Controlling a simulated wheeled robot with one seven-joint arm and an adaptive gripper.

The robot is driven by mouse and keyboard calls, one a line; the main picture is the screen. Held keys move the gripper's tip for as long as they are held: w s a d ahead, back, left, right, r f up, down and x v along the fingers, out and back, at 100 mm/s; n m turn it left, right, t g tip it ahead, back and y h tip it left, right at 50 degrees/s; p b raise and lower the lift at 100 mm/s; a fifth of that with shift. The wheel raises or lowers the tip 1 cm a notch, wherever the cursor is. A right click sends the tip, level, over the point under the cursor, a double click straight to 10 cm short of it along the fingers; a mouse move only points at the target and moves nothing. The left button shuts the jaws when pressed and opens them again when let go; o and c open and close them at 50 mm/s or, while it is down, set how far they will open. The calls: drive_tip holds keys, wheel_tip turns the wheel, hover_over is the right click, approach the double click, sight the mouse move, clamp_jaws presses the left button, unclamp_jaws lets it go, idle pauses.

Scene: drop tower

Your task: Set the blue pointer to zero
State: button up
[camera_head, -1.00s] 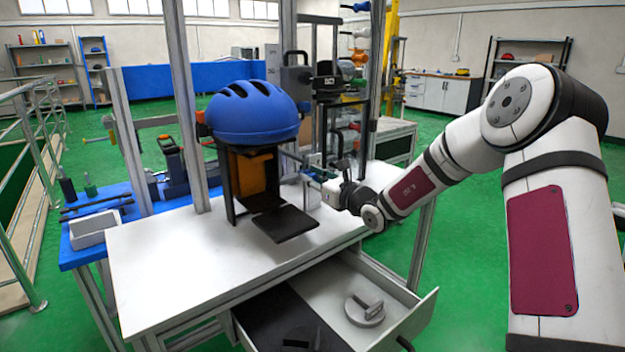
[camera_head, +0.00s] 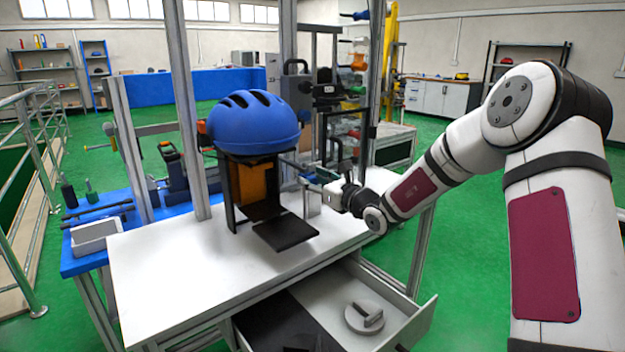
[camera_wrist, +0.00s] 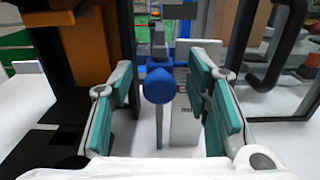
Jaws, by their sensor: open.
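The blue pointer (camera_wrist: 159,85) shows in the wrist view as a round blue knob with a blue crosspiece behind it, on a thin upright grey rod. A pale upright plate (camera_wrist: 186,105) with small dark markings stands just behind and right of it. My gripper (camera_wrist: 166,88) is open, with teal finger pads to the left and right of the knob and visible gaps on both sides. In the head view my gripper (camera_head: 322,178) is at the right side of the drop tower, where the pointer is too small to make out clearly. Any zero mark is unreadable.
A blue helmet (camera_head: 252,122) sits on the black and orange stand (camera_head: 252,182), close left of my gripper. A black plate (camera_head: 285,232) juts over the white table (camera_head: 170,262). The open drawer (camera_head: 420,318) holds a round grey weight (camera_head: 364,317). Metal uprights (camera_head: 188,110) frame the tower.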

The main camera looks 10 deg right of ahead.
drive_tip(key=v, duration=1.1)
drive_tip(key=shift+s, duration=0.2)
drive_tip(key=s+a+r+n+g+y, duration=0.3)
drive_tip(key=s+a+n, duration=0.15)
drive_tip(key=a, duration=0.25)
drive_tip(key=s+a+r+n+g+y, duration=0.2)
drive_tip(key=s+a+n+g, duration=0.15)
drive_tip(key=a+n, duration=0.25)
drive_tip(key=s+a+r+n+g, duration=0.1)
drive_tip(key=s+a+n+g, duration=0.25)
drive_tip(key=s, duration=0.35)
drive_tip(key=s+a+n+g, duration=0.2)
drive_tip(key=s+a+n, duration=0.25)
drive_tip(key=s, duration=0.25)
drive_tip(key=s+d+f+n+g+h, duration=0.1)
drive_tip(key=s+n+g+h, duration=0.2)
drive_tip(key=s, duration=0.5)
drive_tip(key=s+d+f+n+g+h, duration=0.2)
drive_tip(key=s+n, duration=0.3)
drive_tip(key=s, duration=0.4)
drive_tip(key=s+d+f+n+h, duration=0.2)
drive_tip(key=s+d+n+h, duration=0.4)
drive_tip(key=s+d, duration=0.5)
wheel_tip(320, 180, up, 29)
drive_tip(key=d+m+t+h+p, duration=0.1)
drive_tip(key=t+p, duration=0.3)
drive_tip(key=p, duration=2.3)
drive_tip(key=shift+w+d+t, duration=0.4)
drive_tip(key=shift+d, duration=0.3)
